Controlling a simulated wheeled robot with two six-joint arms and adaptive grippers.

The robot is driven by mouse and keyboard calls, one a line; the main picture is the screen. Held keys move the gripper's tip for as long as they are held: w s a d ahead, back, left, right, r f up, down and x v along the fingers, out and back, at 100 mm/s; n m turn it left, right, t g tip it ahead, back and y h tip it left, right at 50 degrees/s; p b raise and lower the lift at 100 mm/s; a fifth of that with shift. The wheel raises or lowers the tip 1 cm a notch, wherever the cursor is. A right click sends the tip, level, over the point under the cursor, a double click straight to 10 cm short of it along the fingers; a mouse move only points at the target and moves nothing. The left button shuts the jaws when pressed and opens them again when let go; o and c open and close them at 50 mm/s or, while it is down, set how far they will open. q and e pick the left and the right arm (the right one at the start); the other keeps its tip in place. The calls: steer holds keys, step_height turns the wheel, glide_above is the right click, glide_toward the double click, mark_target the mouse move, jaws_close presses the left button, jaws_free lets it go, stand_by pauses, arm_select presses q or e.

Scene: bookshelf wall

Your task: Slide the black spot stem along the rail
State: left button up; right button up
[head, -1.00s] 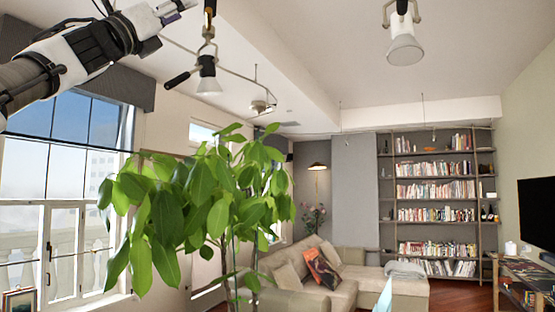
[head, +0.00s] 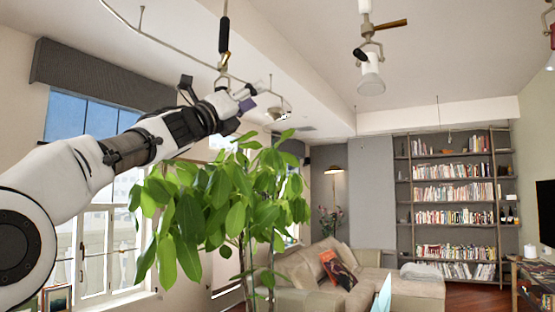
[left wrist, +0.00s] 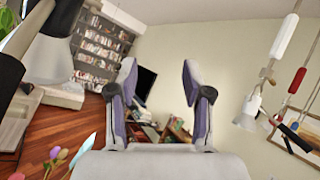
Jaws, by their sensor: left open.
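The black spot stem (head: 224,36) hangs from the ceiling rail (head: 165,42) in the head view, upright, left of centre. Its lower part and lamp are mostly hidden behind my left gripper (head: 250,94). That gripper is just below and right of the stem; I cannot tell whether it touches. In the left wrist view my left gripper (left wrist: 160,75) is open, with nothing between its fingers. A large dark and white form (left wrist: 50,45) is close at the left there; I cannot tell whether it is this spot's lamp. My right gripper is not in view.
A white spot lamp (head: 370,75) with a wooden handle (head: 392,24) hangs to the right. A red-handled stem (left wrist: 285,36) shows in the left wrist view. A leafy plant (head: 225,200) stands below my left arm. A sofa (head: 330,275) and bookshelf (head: 453,200) are farther back.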

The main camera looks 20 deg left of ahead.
arm_select(q)
steer(key=w+d+f+n+g, duration=0.1)
steer(key=w+f+n, duration=0.3)
steer(key=w+f, duration=0.4)
step_height(320, 180, down, 5)
steer(key=shift+w+d+r+g+y, duration=0.2)
steer(key=shift+w+d+g+y, duration=0.1)
steer(key=shift+d, duration=0.35)
steer(key=shift+s, duration=0.1)
